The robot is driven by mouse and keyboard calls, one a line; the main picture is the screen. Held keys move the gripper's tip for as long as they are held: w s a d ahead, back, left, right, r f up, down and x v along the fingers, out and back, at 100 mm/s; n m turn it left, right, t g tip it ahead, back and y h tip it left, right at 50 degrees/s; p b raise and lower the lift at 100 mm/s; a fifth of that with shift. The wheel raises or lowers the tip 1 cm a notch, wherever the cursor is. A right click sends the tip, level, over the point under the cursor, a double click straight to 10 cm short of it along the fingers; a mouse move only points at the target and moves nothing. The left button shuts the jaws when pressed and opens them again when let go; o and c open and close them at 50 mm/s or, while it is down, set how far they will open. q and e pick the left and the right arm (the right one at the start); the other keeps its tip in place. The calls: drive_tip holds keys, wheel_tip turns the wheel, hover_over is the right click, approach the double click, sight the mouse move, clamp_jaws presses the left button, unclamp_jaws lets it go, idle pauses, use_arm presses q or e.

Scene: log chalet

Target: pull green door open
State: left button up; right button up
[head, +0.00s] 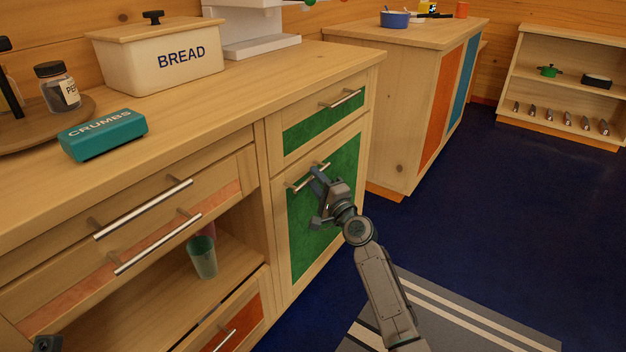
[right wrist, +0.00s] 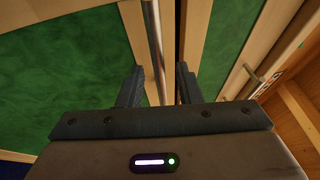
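The green door (head: 302,232) is the lower cabinet front with a green panel in a pale wood frame. It looks shut in the head view, and its panel fills the left of the right wrist view (right wrist: 65,75). Its metal bar handle (head: 300,183) runs along the door's top edge. My right gripper (head: 317,195) is at the handle with its fingers apart. In the right wrist view the bar (right wrist: 157,45) passes between the two fingers, with space on both sides. A dark piece at the lower left corner, apparently my left gripper (head: 47,343), is mostly cut off.
A green-fronted drawer (head: 322,122) with its own handle is just above the door. Left of it are drawers with long bars and an open shelf holding a cup (head: 202,257). Blue floor (head: 480,220) and a striped rug (head: 450,325) lie clear to the right.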

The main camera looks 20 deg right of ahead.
drive_tip(key=shift+x, duration=0.85)
clamp_jaws()
drive_tip(key=shift+s, duration=0.1)
